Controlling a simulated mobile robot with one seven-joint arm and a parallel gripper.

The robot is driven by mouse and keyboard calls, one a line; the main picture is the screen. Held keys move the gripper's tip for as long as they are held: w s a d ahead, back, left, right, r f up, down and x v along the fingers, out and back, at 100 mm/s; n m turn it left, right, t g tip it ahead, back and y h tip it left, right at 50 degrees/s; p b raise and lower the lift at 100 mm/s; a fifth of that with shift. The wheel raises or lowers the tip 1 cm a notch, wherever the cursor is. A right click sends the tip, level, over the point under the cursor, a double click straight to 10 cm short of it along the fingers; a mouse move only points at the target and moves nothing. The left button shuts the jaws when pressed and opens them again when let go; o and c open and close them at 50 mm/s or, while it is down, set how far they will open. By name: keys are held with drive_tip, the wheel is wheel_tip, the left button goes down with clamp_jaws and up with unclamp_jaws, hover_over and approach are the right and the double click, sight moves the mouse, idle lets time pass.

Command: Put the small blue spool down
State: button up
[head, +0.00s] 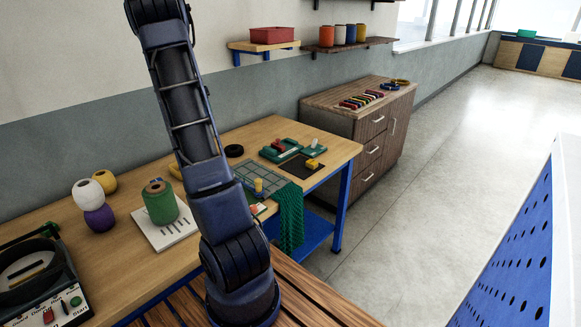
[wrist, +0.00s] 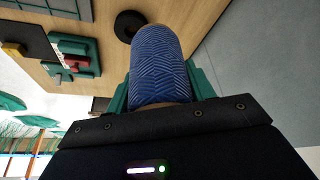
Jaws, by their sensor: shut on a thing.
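The small blue spool (wrist: 160,65), wound with blue twine in a crossed pattern, fills the middle of the wrist view. My gripper (wrist: 160,90) is shut on it, with a teal finger at each side. The spool's lower end is hidden by the gripper body. The wooden workbench (wrist: 201,20) shows behind the spool; I cannot tell how far the spool is from its top. In the head view my arm rises out of the top of the picture, and neither gripper nor held spool shows. The workbench (head: 110,240) stands along the wall there.
A green spool (head: 160,203) stands on a white board at the bench's middle; white, purple and yellow spools stand left of it. A black ring (head: 234,151), green trays (head: 280,150) and a green net (head: 287,215) occupy the right part. Bare wood lies between.

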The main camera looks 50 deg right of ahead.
drive_tip(key=s+d+f+m+g, duration=0.1)
drive_tip(key=s+d+m, duration=0.1)
drive_tip(key=s+d, duration=0.75)
drive_tip(key=s+d+m, duration=0.2)
drive_tip(key=s+d, duration=0.4)
drive_tip(key=s, duration=0.6)
drive_tip(key=s+d+f+m+g, duration=0.1)
drive_tip(key=s+d+m, duration=0.1)
drive_tip(key=s+d, duration=0.75)
drive_tip(key=f, duration=0.6)
drive_tip(key=s+f, duration=0.1)
drive_tip(key=f, duration=0.5)
drive_tip(key=a+f, duration=0.1)
drive_tip(key=f, duration=0.6)
drive_tip(key=shift+s+a, duration=0.1)
drive_tip(key=shift+s, duration=0.25)
drive_tip(key=shift+f, duration=0.1)
drive_tip(key=o, duration=1)
drive_tip(key=v, duration=1.2)
drive_tip(key=shift+a, duration=0.3)
